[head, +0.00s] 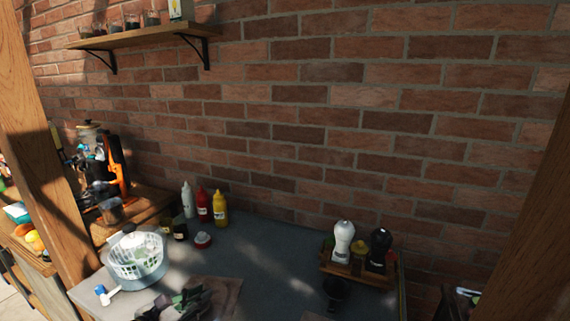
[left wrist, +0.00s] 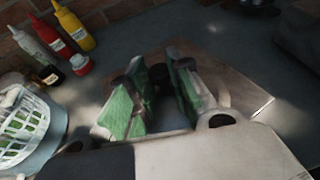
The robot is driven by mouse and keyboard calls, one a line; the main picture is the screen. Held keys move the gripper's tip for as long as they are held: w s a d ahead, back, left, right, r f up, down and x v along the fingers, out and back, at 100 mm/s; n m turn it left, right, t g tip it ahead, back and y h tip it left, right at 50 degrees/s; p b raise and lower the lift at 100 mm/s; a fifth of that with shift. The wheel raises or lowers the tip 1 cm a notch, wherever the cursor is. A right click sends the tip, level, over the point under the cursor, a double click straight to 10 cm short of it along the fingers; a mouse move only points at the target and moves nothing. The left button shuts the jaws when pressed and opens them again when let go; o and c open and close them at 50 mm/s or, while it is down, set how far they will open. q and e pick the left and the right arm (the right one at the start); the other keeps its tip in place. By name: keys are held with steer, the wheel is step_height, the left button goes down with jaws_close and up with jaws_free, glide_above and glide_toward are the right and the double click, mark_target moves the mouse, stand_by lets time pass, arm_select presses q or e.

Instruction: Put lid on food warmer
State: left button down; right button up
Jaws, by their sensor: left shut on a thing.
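My left gripper (head: 186,302) is low in the head view, over a brown board on the table. In the left wrist view its two green-padded fingers (left wrist: 158,102) stand some way apart. A small dark thing (left wrist: 158,74) shows between them at the far end, and they are shut on it. I cannot tell if it is the lid's knob; the fingers hide most of it. No lid or food warmer can be picked out for certain. A white slatted basket (head: 137,262) sits in a grey round bowl (head: 153,277), left of the gripper. My right gripper is not seen.
White, red and yellow bottles (head: 204,206) and small jars stand behind the bowl. A wooden caddy (head: 356,273) with white and black shakers stands at the right, a dark cup (head: 335,291) before it. The brown board (left wrist: 240,78) lies under the gripper. The middle of the grey table (head: 265,255) is clear.

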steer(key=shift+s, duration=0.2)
arm_select(q)
steer(key=shift+w+r, duration=0.1)
steer(key=shift+r, duration=0.1)
steer(key=shift+w+r, duration=0.25)
steer(key=shift+r, duration=0.3)
steer(key=w+d+r+m+h+p, duration=0.1)
steer(key=w+r, duration=0.4)
steer(key=r, duration=0.2)
steer(key=w+d+r+p, duration=0.1)
steer(key=w+r+p, duration=0.1)
steer(key=w+r, duration=0.35)
steer(key=w+d+f+m+g+h, duration=0.1)
steer(key=w+f, duration=0.3)
steer(key=f, duration=0.6)
steer(key=shift+w+d+f+m+g+h, duration=0.2)
steer(key=shift+d+f+m+g+h, duration=0.2)
steer(key=shift+m+g+h, duration=0.25)
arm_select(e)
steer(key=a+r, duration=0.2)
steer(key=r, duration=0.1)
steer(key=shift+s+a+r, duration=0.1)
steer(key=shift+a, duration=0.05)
